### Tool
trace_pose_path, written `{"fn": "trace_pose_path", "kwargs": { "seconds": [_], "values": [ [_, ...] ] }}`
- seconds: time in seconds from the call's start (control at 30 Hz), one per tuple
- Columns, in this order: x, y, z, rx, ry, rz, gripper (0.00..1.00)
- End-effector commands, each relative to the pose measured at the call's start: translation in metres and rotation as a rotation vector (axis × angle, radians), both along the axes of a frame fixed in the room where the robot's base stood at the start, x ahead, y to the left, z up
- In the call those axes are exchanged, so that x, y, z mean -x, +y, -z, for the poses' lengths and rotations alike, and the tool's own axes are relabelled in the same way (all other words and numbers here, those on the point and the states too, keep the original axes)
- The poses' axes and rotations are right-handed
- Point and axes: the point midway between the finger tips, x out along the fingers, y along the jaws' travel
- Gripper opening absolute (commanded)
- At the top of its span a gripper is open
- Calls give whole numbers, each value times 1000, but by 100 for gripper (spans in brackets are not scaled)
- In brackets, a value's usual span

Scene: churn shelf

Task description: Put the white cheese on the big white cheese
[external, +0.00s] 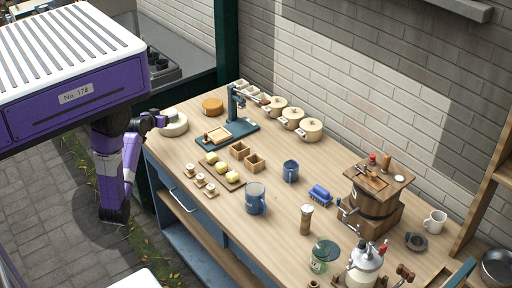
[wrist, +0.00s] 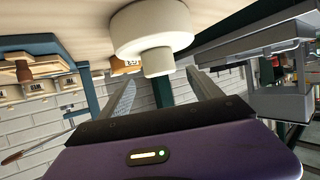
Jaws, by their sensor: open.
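The big white cheese (external: 174,128) is a thick pale wheel lying on the left end of the wooden table. In the wrist view, which is turned over, it shows at the top (wrist: 152,27). The small white cheese (wrist: 158,62) is a short pale cylinder against the big cheese's upper face, seeming to rest on it. My gripper (external: 160,118) is at the big cheese's left side in the external view. In the wrist view its two fingers (wrist: 160,78) are apart, with the small cheese between or just beyond their tips, clear on both sides.
An orange cheese wheel (external: 213,105) and a dark blue press (external: 236,130) stand to the right. Several lidded pots (external: 291,118) line the wall. A green post (external: 229,45) rises behind.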

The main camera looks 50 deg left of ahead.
Motion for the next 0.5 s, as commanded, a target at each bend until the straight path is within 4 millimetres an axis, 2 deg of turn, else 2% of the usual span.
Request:
{"fn": "trace_pose_path", "kwargs": {
  "seconds": [0.03,0.2,0.5],
  "values": [
    [9,-5,-3,-1,2,0,74],
    [31,-20,-14,0,1,-1,74],
    [45,-29,-22,-1,-1,0,74]
  ]
}}
